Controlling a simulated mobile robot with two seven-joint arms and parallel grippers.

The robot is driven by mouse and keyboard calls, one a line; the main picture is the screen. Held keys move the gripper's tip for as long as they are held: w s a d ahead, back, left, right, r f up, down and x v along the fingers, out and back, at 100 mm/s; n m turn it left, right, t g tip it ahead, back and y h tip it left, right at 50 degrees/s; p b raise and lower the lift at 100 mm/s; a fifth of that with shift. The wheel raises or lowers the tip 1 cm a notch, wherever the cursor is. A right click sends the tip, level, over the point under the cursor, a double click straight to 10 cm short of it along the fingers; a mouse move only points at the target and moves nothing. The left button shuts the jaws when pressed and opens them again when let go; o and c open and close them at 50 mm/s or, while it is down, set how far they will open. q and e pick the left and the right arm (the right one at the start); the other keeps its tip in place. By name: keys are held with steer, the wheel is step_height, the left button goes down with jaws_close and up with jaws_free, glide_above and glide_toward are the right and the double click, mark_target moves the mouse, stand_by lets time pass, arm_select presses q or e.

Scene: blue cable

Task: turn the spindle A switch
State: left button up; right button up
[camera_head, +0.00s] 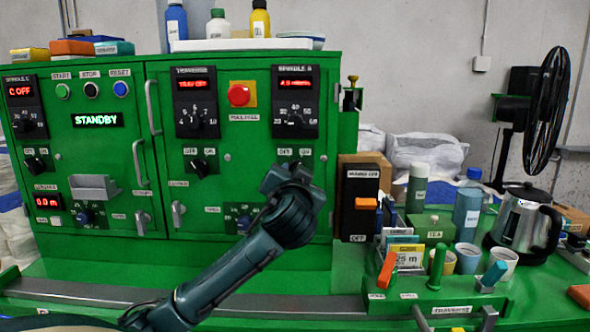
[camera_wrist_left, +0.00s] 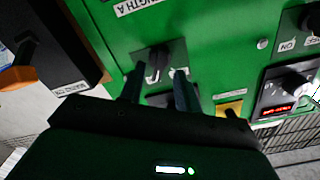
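The spindle A panel (camera_head: 295,101) is at the upper right of the green cabinet, with a red display and a speed knob. Below it are small OFF and ON labels; my left gripper (camera_head: 286,178) hides the switch there in the head view. In the left wrist view, turned upside down, the dark switch knob (camera_wrist_left: 157,60) shows ahead of my left gripper (camera_wrist_left: 158,82). The two fingers are apart, one on each side of the knob in the picture, with nothing between them clearly gripped. I cannot tell whether they touch it. My right gripper is not in view.
The traverse panel (camera_head: 196,102) and a red stop button (camera_head: 239,94) are to the left. A black switch box with an orange lever (camera_head: 365,204) stands close on the right. Cups, a kettle (camera_head: 523,224) and a fan crowd the bench further right.

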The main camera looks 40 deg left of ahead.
arm_select(q)
steer(key=shift+x, duration=1.15)
steer(key=shift+c, duration=0.5)
jaws_close()
